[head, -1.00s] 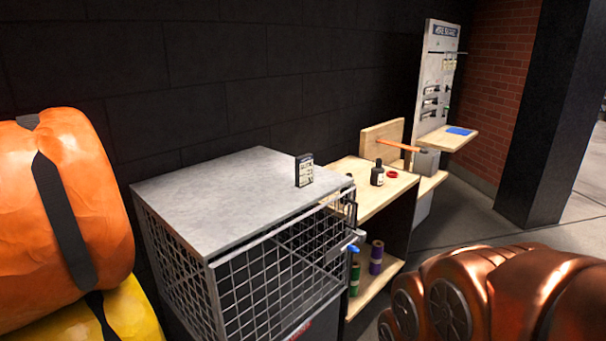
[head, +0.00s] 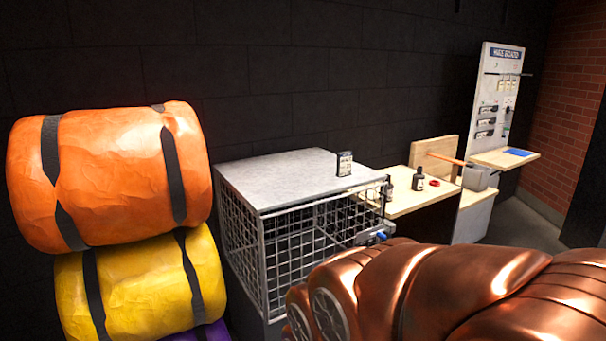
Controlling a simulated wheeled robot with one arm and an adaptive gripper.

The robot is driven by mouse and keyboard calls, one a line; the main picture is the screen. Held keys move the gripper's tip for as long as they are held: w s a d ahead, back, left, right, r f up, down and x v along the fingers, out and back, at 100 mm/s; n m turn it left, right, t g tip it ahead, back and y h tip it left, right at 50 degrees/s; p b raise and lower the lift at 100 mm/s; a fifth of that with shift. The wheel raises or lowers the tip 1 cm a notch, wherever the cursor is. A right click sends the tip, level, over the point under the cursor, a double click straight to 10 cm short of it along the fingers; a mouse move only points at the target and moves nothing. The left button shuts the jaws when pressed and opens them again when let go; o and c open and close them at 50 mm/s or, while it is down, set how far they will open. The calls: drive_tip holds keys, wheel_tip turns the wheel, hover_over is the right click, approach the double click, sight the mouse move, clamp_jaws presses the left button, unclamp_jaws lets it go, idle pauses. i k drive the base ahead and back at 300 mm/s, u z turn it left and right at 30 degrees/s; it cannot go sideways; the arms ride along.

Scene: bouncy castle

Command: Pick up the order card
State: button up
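A small dark card with white print (head: 344,163) stands upright on the grey top of a wire cage (head: 272,183), near its right edge. It looks like the order card, but its print is too small to read. Several small tags also hang on a white board (head: 493,75) at the back right, and I cannot tell what they say. My copper-coloured arm fills the lower right of the head view. My gripper is not in view.
Rolled orange (head: 108,180) and yellow (head: 140,285) bundles are stacked at left. A wooden bench (head: 405,200) holds a dark bottle (head: 418,180) and a red ring (head: 434,183). A dark wall runs behind.

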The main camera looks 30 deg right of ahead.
sight(343, 159)
drive_tip(key=u, duration=0.2)
drive_tip(key=i, duration=1.25)
drive_tip(key=z, duration=0.65)
